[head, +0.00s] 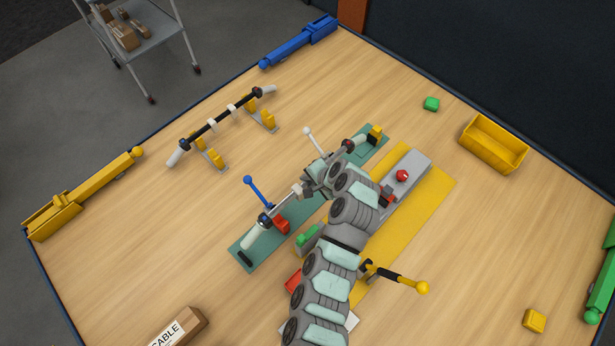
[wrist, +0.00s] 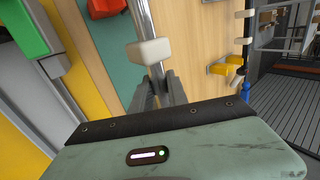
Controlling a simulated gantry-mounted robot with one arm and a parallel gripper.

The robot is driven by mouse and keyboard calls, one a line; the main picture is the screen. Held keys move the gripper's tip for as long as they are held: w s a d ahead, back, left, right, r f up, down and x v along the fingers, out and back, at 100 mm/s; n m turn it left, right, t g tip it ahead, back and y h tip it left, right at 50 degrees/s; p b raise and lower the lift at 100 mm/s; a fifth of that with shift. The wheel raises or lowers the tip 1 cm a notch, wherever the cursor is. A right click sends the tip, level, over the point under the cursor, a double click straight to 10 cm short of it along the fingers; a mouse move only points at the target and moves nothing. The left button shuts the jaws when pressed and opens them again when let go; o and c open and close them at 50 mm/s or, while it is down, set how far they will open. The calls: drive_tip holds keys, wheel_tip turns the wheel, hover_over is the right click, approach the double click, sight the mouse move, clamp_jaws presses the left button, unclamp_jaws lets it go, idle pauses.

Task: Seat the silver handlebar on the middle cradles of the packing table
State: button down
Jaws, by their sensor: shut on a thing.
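The silver handlebar (head: 290,197) has pale grips and dark collars near its ends. It lies diagonally over the teal mat (head: 245,257) in the head view. In the wrist view its bare tube (wrist: 141,14) carries a white block (wrist: 148,51). My gripper (head: 318,183) is shut on its middle; the fingers (wrist: 158,90) show around the tube in the wrist view. A red support (head: 282,226) and a yellow support (head: 375,134) stand on the mat near the bar's two ends. I cannot tell whether the bar touches them. My arm hides part of the mat.
A black handlebar (head: 213,125) rests on yellow cradles (head: 216,158) at the left. Blue-knobbed (head: 248,180) and white-knobbed (head: 307,131) levers stand close to the silver bar. A grey fixture with a red button (head: 402,175) is to the right. A yellow bin (head: 494,145) stands farther right.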

drive_tip(key=shift+w+f+b, duration=0.1)
drive_tip(key=shift+f+b, duration=2.4)
drive_tip(key=shift+f, duration=2.25)
drive_tip(key=c, duration=1.2)
unclamp_jaws()
drive_tip(key=b+v, duration=0.1)
drive_tip(key=v, duration=0.9)
drive_tip(key=shift+d+r, duration=0.2)
drive_tip(key=shift+r, duration=0.1)
